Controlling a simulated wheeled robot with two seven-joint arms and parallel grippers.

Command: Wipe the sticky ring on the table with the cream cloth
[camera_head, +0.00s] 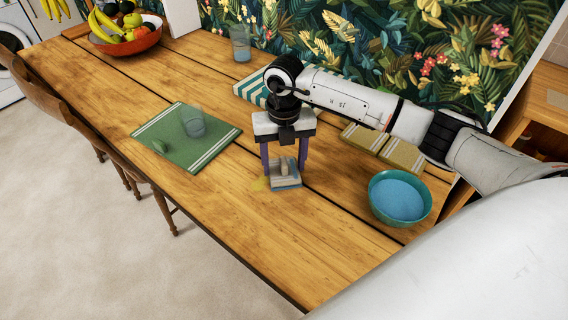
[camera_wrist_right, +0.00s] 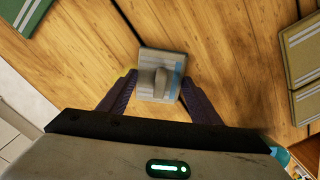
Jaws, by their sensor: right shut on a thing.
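The cream cloth (camera_head: 287,182) is a small folded square with a blue stripe and a raised ridge in its middle. It lies low at the table top (camera_head: 330,235), and I cannot tell whether it touches the wood. It also shows in the right wrist view (camera_wrist_right: 163,62). My right gripper (camera_head: 284,170) points down and is shut on the cloth's ridge. A yellowish sticky patch (camera_head: 258,184) shows on the wood just left of the cloth; the cloth may hide part of it. My left gripper is not in view.
A blue bowl (camera_head: 400,197) stands to the right. Folded yellowish cloths (camera_head: 400,155) and a striped teal cloth (camera_head: 248,90) lie behind. The front table area is clear.

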